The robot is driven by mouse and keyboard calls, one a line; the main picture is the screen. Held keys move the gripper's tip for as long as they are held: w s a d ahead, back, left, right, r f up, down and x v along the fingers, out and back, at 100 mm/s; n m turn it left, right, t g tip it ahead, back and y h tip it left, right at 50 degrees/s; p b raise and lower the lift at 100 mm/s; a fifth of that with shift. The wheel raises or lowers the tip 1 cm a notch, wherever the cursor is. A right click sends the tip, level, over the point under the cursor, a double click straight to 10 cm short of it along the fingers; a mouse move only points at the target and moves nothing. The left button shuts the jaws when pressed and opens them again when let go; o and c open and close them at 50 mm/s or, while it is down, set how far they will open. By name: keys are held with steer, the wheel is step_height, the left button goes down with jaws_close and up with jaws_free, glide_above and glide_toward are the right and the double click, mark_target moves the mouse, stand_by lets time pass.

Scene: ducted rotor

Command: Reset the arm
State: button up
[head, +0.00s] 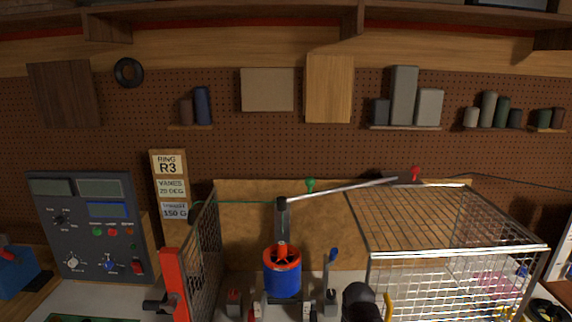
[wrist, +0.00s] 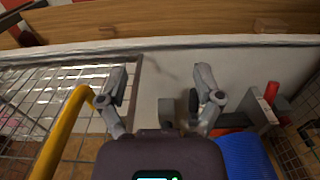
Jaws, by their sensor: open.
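My gripper (wrist: 162,92) is open in the wrist view, its two grey fingers apart with nothing between them. Below and beyond the fingers is a pale bench surface (wrist: 165,65). In the head view I cannot clearly make out the gripper; a dark rounded shape at the bottom edge may be part of my arm. A blue ducted rotor (head: 283,284) with an orange-red top stands upright at the bottom centre of the head view. A blue surface, perhaps the same duct, shows at the lower right of the wrist view.
A wire mesh cage (head: 452,222) stands at the right, with a mesh panel (head: 203,255) left of the rotor. A yellow bar (wrist: 62,130) runs close to the gripper's left. A control panel (head: 92,228) and a sign (head: 171,186) stand at the left. Shelves line the pegboard wall.

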steer(key=shift+f+b, duration=1.4)
steer(key=shift+f, duration=0.5)
